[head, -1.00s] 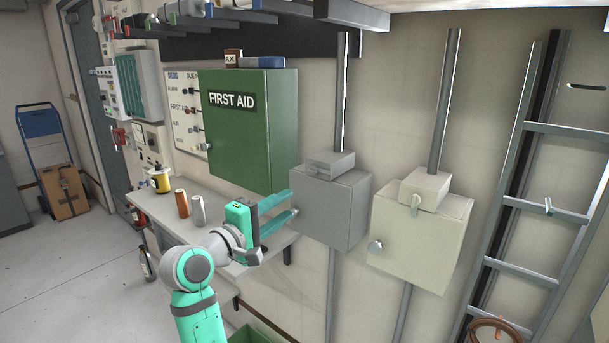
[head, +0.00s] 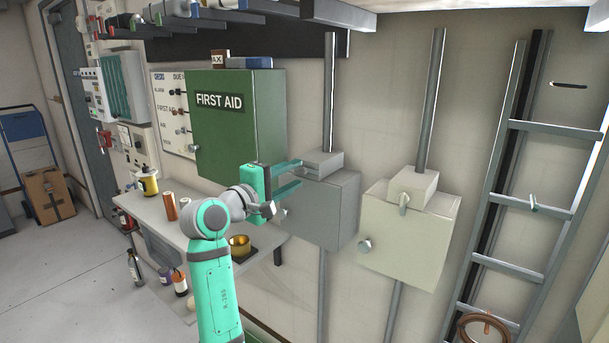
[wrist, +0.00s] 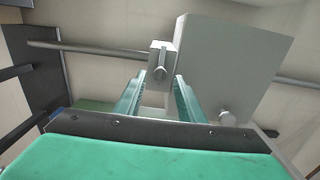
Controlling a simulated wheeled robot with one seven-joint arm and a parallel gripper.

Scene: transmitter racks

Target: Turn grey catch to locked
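The grey catch (wrist: 160,74) is a small lever on the front of a little grey housing (head: 323,161), which sits on top of the grey wall box (head: 325,212). In the head view the catch is largely hidden behind my fingers. My gripper (head: 300,174) is open, with its teal fingers pointing at the housing, one above the other. In the wrist view the open gripper (wrist: 159,84) has one finger on each side of the catch, with nothing visibly held. I cannot tell whether the fingers touch it.
A round knob (head: 283,212) sticks out of the grey box below my gripper. To the right hangs a cream box (head: 415,240) with its own catch (head: 404,203) and knob (head: 364,246). The green first aid cabinet (head: 240,125) is close on the left, above a shelf (head: 205,215).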

